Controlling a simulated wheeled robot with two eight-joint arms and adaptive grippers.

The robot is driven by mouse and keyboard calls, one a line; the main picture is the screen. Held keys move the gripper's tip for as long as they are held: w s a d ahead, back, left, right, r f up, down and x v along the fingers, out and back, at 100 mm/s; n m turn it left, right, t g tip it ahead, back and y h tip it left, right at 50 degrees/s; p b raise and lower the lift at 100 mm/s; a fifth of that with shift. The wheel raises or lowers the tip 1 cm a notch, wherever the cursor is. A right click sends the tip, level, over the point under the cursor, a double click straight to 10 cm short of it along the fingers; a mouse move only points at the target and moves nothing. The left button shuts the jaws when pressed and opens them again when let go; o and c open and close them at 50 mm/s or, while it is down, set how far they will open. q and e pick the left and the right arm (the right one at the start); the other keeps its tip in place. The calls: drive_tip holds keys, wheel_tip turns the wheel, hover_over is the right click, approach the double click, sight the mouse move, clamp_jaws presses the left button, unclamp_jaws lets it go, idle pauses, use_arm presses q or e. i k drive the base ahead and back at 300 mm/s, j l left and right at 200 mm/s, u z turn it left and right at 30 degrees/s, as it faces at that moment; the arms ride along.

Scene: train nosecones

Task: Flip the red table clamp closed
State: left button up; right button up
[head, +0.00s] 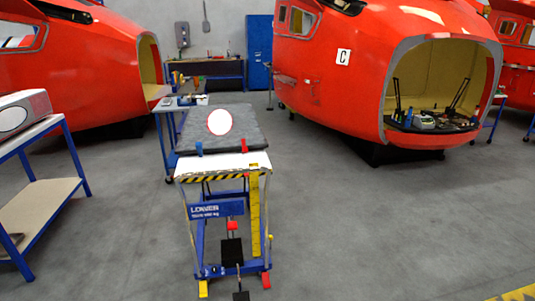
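A small red clamp (244,145) stands at the front right edge of the grey padded top of the lift table (180,167). It looks upright, but it is too small to tell clearly whether it is open or closed. A blue clamp (199,148) is at the front left of the same edge. A white oval with a red rim (219,122) lies on the grey pad (185,137). Neither of my grippers is in view.
A blue-framed bench (50,132) with a box (24,112) stands at left. A small side table (163,106) is behind the lift table. Red train nosecones (310,92) stand left and right. The lift table's pedal (232,250) sticks out in front. Open grey floor (370,230) lies front and right.

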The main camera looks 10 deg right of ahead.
sight(245, 149)
drive_tip(key=l, duration=0.6)
drive_tip(key=i+j, duration=0.5)
drive_tip(key=i+j+z, duration=0.1)
drive_tip(key=i+j, duration=0.4)
drive_tip(key=j, duration=0.2)
drive_tip(key=i+j, duration=0.5)
drive_tip(key=j, duration=0.15)
drive_tip(key=i+j, duration=0.5)
drive_tip(key=j, duration=0.15)
drive_tip(key=l+z, duration=0.05)
